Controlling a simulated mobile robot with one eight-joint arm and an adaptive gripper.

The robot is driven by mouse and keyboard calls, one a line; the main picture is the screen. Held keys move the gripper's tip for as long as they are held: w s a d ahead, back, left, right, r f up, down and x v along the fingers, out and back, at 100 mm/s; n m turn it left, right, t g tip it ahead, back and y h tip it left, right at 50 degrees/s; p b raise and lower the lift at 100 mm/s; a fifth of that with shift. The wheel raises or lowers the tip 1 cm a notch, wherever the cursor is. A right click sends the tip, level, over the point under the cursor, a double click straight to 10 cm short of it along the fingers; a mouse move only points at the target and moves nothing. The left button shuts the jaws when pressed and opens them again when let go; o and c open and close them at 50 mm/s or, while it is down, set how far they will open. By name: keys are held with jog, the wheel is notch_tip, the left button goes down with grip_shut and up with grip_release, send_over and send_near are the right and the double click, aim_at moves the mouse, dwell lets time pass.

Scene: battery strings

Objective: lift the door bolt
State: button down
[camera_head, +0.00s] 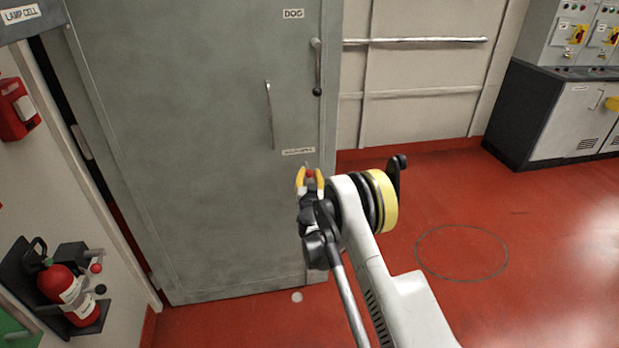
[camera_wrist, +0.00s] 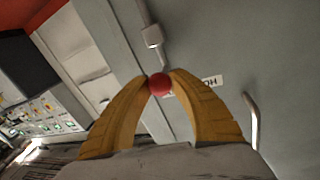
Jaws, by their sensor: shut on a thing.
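The grey door (camera_head: 190,140) fills the left half of the head view and looks closed along its right edge. The door bolt's red knob (camera_wrist: 159,85) sits between the yellow fingers of my gripper (camera_wrist: 160,80) in the wrist view. The red knob (camera_head: 309,173) also shows small between the fingertips of my gripper (camera_head: 309,178) in the head view, below a small label on the door. My gripper is shut on the knob. The rest of the bolt is mostly hidden by my fingers; a thin rod shows beyond the knob in the wrist view.
A dog lever (camera_head: 317,70) with a dark knob and a vertical door handle (camera_head: 269,115) stand out above my gripper. A fire extinguisher (camera_head: 70,290) hangs at the lower left. Cabinets (camera_head: 570,115) stand at the right. The red floor (camera_head: 540,230) to the right is clear.

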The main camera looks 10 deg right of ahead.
jog(key=c, duration=1.1)
grip_release()
jog(key=shift+s+r, duration=0.15)
jog(key=shift+r, duration=0.05)
jog(key=shift+c, duration=0.2)
jog(key=shift+f, duration=0.1)
jog(key=s+a, duration=0.1)
jog(key=s, duration=0.6)
jog(key=shift+a, duration=0.25)
jog(key=shift+s, duration=0.1)
